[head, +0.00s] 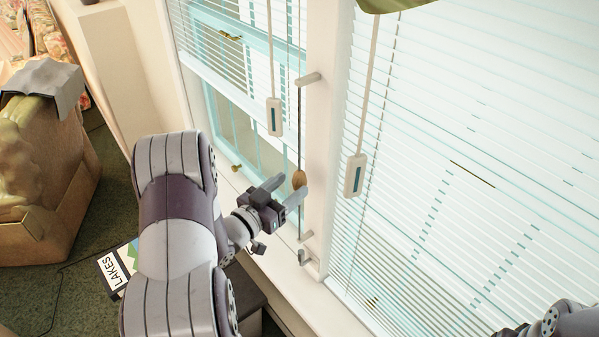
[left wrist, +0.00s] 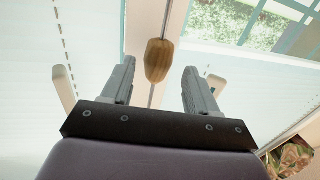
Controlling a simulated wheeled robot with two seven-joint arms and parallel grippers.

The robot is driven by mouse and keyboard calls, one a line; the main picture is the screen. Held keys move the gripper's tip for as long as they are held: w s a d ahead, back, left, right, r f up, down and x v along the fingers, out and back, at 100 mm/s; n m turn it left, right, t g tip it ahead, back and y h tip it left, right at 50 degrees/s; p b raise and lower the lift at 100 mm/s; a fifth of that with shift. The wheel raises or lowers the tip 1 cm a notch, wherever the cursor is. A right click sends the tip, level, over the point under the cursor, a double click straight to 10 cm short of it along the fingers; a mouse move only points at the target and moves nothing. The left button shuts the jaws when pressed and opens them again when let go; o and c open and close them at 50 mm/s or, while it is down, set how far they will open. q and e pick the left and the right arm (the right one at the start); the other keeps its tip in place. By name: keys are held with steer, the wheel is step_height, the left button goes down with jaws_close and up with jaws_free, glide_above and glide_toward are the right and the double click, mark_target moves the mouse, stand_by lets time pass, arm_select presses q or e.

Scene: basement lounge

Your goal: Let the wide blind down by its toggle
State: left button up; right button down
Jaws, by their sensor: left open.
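My left gripper (head: 292,182) is open beside the window post, its fingers pointing at a wooden toggle (head: 299,179) on a thin cord. In the left wrist view, the toggle (left wrist: 158,60) shows between the two open fingers (left wrist: 159,68), not gripped; its exact depth is unclear. The wide blind (head: 480,120) at right has pale slats spread over its window. A narrower blind (head: 215,60) at left covers only the upper part of its window. Two pale tags with blue strips hang on cords, one at left (head: 274,117) and one at right (head: 354,175). My right gripper is out of view.
Pegs stick out of the white post, above (head: 308,79) and below (head: 306,236) the toggle. A metal hook (head: 304,257) sits near the sill (head: 290,285).

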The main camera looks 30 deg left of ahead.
mark_target(295, 183)
arm_select(q)
steer(key=w, duration=0.1)
steer(key=w+d, duration=0.1)
steer(key=w, duration=0.1)
steer(key=shift+r+p, duration=0.2)
steer(key=shift+p, duration=0.1)
steer(key=shift+w+d+r, duration=0.1)
steer(key=shift+w, duration=0.1)
steer(key=shift+w+f, duration=0.25)
steer(key=shift+w, duration=0.1)
steer(key=shift+r, duration=0.15)
jaws_close()
